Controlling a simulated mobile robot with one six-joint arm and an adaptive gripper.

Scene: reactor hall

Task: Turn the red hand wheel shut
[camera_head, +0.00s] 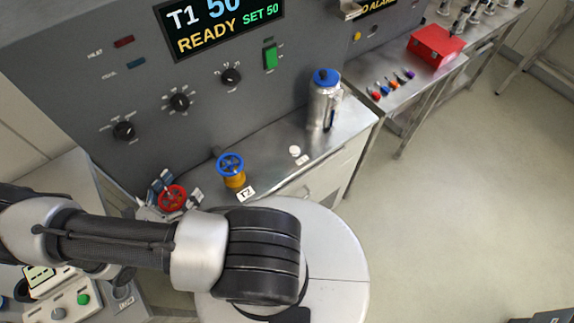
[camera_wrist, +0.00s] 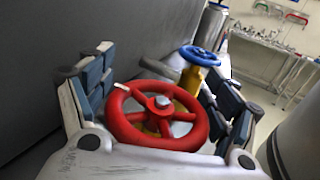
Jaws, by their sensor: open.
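The red hand wheel (camera_head: 172,198) is at the lower left of the head view, low by the grey panel. In the wrist view the red wheel (camera_wrist: 163,141) fills the middle, with a grey hub, red spokes and a small pale mark on its rim at upper left. My gripper (camera_wrist: 165,82) is open, one finger on each side of the wheel. The fingers also show around the wheel in the head view (camera_head: 174,188). I cannot tell whether either finger touches the rim. The wheel's stem and base are hidden.
A blue hand wheel (camera_head: 230,164) on a yellow body stands close to the right, by a T2 label (camera_head: 246,194). A metal flask with a blue lid (camera_head: 325,98) stands farther right on the bench. The grey panel (camera_head: 90,80) rises close behind; its display reads READY.

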